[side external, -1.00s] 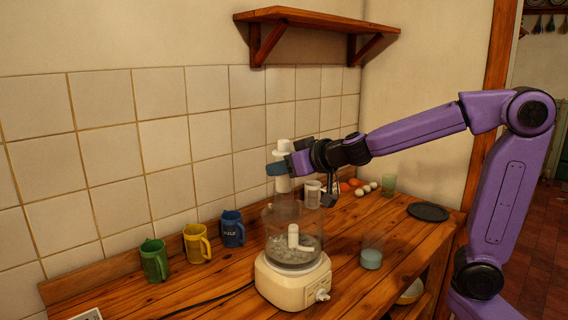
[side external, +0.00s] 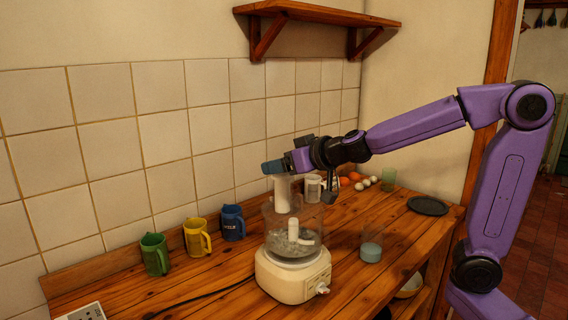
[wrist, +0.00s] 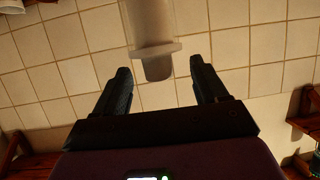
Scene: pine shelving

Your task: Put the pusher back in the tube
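The white pusher (side external: 283,194) stands upright at the clear feed tube (side external: 268,208) of the food processor (side external: 293,272). Its lower part seems to be inside the tube; the exact depth is hard to tell. In the wrist view the pusher (wrist: 150,22) shows a flange and a shaded knob (wrist: 157,68) between my fingertips, with gaps on both sides. My gripper (wrist: 160,68) is open and empty. In the side view my gripper (side external: 275,167) is level with the pusher's top and hides part of it.
Green (side external: 154,254), yellow (side external: 196,237) and blue (side external: 232,223) mugs stand left along the wall. A glass (side external: 371,252) stands right of the processor. A clear jug (side external: 313,188), eggs (side external: 364,185) and a dark plate (side external: 428,206) are farther back. A wall shelf (side external: 315,16) hangs above.

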